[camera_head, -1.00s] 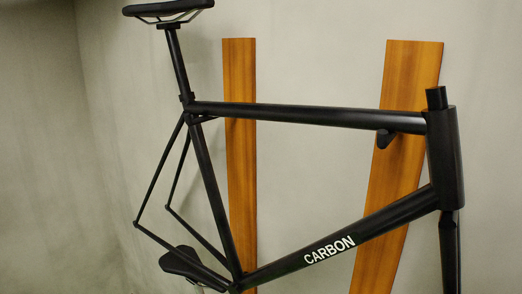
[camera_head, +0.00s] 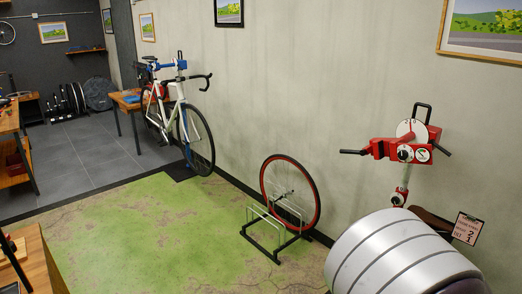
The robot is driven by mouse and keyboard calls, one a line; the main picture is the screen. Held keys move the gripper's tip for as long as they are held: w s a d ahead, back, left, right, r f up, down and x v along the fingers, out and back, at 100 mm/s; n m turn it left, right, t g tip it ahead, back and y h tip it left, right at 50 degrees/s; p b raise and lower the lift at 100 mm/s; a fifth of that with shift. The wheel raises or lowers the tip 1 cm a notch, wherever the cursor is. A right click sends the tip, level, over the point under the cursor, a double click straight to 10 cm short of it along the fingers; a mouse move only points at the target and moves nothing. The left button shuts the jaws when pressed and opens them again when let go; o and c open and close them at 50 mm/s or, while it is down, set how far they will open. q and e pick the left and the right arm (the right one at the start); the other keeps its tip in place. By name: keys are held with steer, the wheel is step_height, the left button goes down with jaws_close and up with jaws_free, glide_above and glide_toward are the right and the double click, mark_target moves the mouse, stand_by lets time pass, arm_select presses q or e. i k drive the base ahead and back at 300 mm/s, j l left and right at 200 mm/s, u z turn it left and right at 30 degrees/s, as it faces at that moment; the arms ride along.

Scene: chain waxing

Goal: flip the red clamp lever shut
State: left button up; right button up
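A white bicycle (camera_head: 176,108) stands upright by the wall at the back, with a blue clamp-like part (camera_head: 172,66) near its top. I cannot make out a red clamp lever there at this distance. A red machine head (camera_head: 400,149) with dark handles and a round dial stands at the right; I cannot tell whether any part of it is the clamp lever. Neither of my grippers is in view.
A red-rimmed wheel (camera_head: 291,194) stands in a low floor rack (camera_head: 278,238). A large silver banded rounded object (camera_head: 392,255) fills the lower right. Wooden benches (camera_head: 40,262) line the left. The green floor (camera_head: 140,235) between is clear.

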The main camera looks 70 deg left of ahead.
mark_target(364, 152)
steer(key=u, duration=1.9)
steer(key=i+u, duration=0.15)
steer(key=i, duration=0.45)
steer(key=i+u, duration=0.15)
steer(key=i, duration=0.45)
steer(key=i+u, duration=0.1)
steer(key=i, duration=0.55)
steer(key=i+l+u, duration=0.15)
steer(key=i, duration=0.45)
